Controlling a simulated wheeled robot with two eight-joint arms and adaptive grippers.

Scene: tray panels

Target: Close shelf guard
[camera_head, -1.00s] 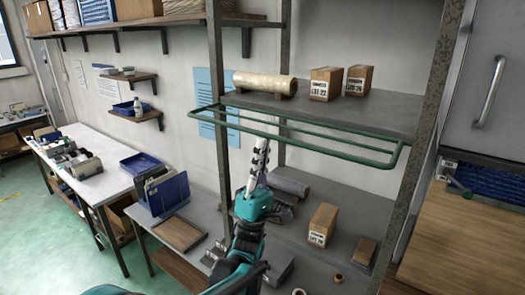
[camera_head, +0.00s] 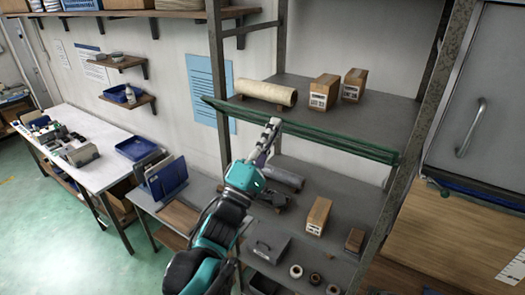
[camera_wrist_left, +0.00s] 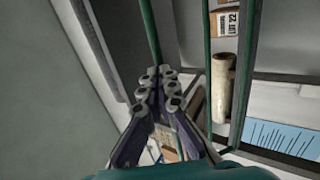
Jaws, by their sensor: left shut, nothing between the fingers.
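The shelf guard (camera_head: 335,139), a green tubular frame, runs across the front of the upper shelf (camera_head: 375,118). Its rails look almost merged into one thin band in the head view. Its green rails also show in the left wrist view (camera_wrist_left: 208,45). My left gripper (camera_head: 273,124) is shut and empty, with its tips at the guard's lower edge, left of its middle. In the left wrist view the closed fingertips (camera_wrist_left: 160,86) overlap the left green rail; I cannot tell whether they touch. My right gripper is not in view.
A pale roll (camera_head: 266,92) and two labelled boxes (camera_head: 324,92) (camera_head: 354,85) stand on the upper shelf. The lower shelf holds a dark roll (camera_head: 283,177), a box (camera_head: 318,216) and several small items. Metal posts (camera_head: 405,185) flank the shelf.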

